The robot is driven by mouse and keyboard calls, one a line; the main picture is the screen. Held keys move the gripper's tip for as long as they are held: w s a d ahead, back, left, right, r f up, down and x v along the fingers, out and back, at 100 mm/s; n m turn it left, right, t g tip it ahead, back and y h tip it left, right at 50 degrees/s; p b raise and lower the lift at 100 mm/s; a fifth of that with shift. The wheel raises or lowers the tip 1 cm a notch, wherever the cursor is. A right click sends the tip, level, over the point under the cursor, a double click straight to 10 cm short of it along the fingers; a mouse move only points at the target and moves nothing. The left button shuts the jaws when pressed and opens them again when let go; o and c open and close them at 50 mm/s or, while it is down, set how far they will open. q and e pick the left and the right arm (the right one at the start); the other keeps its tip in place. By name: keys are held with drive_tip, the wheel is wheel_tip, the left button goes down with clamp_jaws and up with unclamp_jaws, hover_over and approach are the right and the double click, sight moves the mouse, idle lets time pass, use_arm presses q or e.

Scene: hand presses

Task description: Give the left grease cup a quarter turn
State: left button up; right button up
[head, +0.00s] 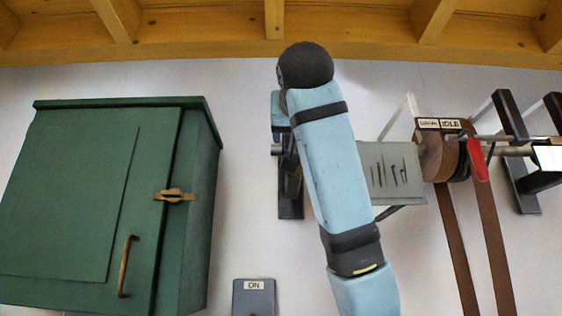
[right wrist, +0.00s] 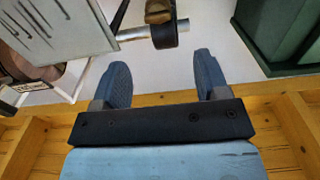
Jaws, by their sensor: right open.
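A brass-coloured rounded piece that looks like the left grease cup (right wrist: 158,11) shows at the top edge of the right wrist view, partly cut off. It is at a black ring (right wrist: 165,35) on a metal shaft (right wrist: 133,34). My right gripper (right wrist: 163,76) is open and empty. Its two blue-grey fingers point toward the ring and cup, which appear in line with the gap but beyond the fingertips. In the head view my right arm covers most of the gripper and the cup. My left gripper is not in view.
A green cabinet (head: 75,200) with a brass latch hangs at left. A grey plate (head: 392,172), a pulley (head: 438,158) with brown belts and a red lever (head: 477,160) are at right. An ON box (head: 254,297) is below. Ceiling beams run above.

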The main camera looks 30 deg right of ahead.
drive_tip(key=p+x, duration=0.2)
drive_tip(key=x, duration=0.4)
drive_tip(key=p+x, duration=0.3)
drive_tip(key=x, duration=0.4)
drive_tip(key=shift+s+d+r, duration=0.15)
drive_tip(key=shift+s+d, duration=0.05)
drive_tip(key=shift+w+d, duration=0.25)
drive_tip(key=shift+w, duration=0.2)
drive_tip(key=shift+c, duration=1)
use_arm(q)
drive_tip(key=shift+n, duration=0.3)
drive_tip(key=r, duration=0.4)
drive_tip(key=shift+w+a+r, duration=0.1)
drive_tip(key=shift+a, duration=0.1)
use_arm(e)
drive_tip(key=c, duration=0.7)
